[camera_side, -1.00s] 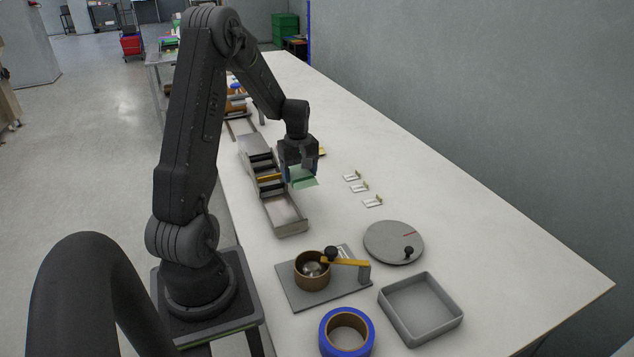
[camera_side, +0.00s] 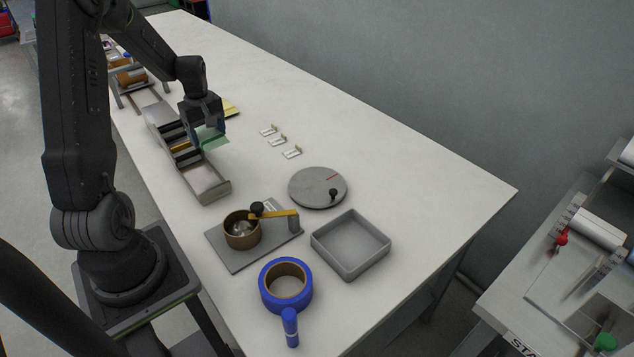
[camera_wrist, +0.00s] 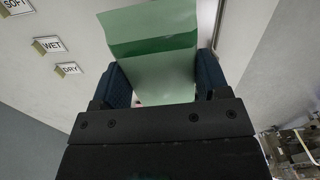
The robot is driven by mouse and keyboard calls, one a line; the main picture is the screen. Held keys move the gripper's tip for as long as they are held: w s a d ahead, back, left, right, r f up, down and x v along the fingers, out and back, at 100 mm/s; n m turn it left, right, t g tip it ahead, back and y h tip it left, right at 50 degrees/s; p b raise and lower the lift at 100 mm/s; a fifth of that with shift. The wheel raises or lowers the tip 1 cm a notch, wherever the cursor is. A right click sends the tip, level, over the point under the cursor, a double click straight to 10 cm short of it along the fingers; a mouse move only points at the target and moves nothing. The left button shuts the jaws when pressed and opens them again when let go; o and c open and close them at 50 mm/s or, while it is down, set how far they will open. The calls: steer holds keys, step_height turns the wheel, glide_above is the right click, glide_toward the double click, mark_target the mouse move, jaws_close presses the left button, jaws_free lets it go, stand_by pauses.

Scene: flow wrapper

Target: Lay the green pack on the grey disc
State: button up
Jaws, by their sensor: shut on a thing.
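The green pack (camera_side: 213,140) is held between the jaws of my gripper (camera_side: 206,128), above the table beside the metal conveyor tray. In the wrist view the green pack (camera_wrist: 152,45) spans between the two blue fingers of my gripper (camera_wrist: 164,85) and sticks out past them. The grey disc (camera_side: 310,187) lies flat on the white table, to the right of and nearer than my gripper. It has a red line near its far edge and a black knob near its near edge. The disc is clear of packs.
A grey square tray (camera_side: 376,262), a plate with a brown cup (camera_side: 238,236) and yellow arm, and a blue tape roll (camera_side: 268,296) lie nearer. The metal conveyor (camera_side: 216,191) runs left of my gripper.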

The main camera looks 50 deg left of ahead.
steer(key=w+d+f+m, duration=0.1)
steer(key=w+d+m, duration=0.9)
steer(key=w+d, duration=0.15)
steer(key=m, duration=0.8)
glide_above(314, 186)
steer(key=shift+f, duration=2.4)
steer(key=shift+f, duration=0.65)
steer(key=shift+f, duration=0.35)
steer(key=shift+f, duration=0.4)
